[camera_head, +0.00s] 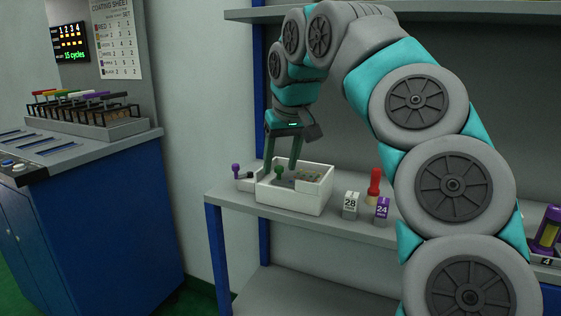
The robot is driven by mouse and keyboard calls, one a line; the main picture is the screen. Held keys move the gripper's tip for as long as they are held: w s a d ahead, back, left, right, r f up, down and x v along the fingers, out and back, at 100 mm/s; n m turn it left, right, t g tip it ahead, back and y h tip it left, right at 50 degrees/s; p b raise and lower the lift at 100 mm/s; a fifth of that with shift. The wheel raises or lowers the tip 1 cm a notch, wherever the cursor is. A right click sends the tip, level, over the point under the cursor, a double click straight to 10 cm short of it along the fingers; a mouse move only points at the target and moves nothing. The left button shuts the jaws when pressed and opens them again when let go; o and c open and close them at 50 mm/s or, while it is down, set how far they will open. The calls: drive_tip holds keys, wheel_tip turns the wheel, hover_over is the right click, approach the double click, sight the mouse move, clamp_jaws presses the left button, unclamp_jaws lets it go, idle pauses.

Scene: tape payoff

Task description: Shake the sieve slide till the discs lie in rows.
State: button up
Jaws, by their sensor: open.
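A white open-topped box (291,205) stands on the grey shelf bench. Inside it lies a grey slide plate (309,177) with small brownish marks. I cannot make out single discs or whether they lie in rows. A small green knob (279,170) stands up in the left part of the box. My gripper (282,167) points down over the left part of the box, its two green fingers apart, one on each side of the green knob as seen here. I cannot tell whether the fingers touch anything.
A purple-topped lever (236,171) sits left of the box. White block 28 (351,205), purple block 24 (382,209) and a red peg (374,185) stand to its right. A blue cabinet (110,220) with a lever rack (85,117) is at left. An upper shelf (264,14) hangs above.

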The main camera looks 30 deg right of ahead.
drive_tip(key=shift+c, duration=0.4)
clamp_jaws()
idle(1.0)
